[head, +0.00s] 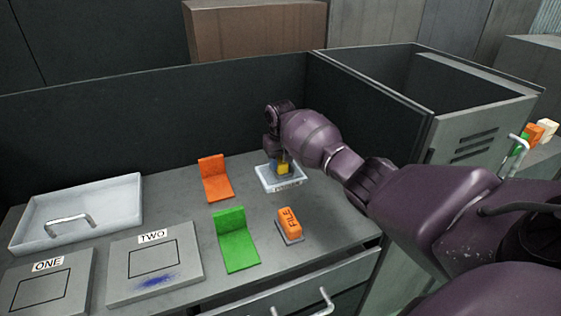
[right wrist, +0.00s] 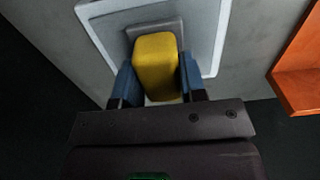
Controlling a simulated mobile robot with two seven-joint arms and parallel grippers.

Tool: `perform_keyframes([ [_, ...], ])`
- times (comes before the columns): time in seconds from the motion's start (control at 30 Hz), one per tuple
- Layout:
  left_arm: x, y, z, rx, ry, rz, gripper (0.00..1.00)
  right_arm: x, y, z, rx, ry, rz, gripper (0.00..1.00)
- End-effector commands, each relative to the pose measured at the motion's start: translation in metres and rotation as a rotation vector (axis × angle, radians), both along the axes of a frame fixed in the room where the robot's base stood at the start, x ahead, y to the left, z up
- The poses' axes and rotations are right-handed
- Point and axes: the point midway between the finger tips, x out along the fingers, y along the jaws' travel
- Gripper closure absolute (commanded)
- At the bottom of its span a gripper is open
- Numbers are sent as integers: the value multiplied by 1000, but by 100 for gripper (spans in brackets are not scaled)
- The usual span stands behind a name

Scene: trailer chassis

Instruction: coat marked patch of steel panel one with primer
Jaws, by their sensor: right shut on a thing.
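Steel panel ONE (head: 62,290) lies at the front left of the bench, with a black outlined square on its plain grey face. My right gripper (head: 280,166) is at the small white tray labelled PRIMER (head: 272,182). It is shut on a yellow block-shaped tool (right wrist: 156,66), whose blue-padded fingers press both sides in the right wrist view. The tool has a grey base plate that is over or in the primer tray (right wrist: 212,62); contact with the tray is hard to tell. My left gripper is not in view.
Panel TWO (head: 155,262) has a blue smear below its square. An orange bracket (head: 215,180), a green bracket (head: 236,240) and an orange tool marked FILE (head: 289,224) stand mid-bench. A white tray with a handle (head: 110,195) is at left. A dark wall (head: 150,125) closes the back.

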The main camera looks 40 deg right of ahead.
Motion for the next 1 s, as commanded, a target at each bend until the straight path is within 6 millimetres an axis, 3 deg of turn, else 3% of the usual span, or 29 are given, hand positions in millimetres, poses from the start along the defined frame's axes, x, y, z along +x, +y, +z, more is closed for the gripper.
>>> perform_keyframes([
  [0.43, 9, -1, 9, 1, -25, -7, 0, 0, 0, 0, 0, 0, 0, 81],
  [1.0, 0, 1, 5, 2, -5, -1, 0, 0, 0, -2, 0, 1, 0, 81],
])
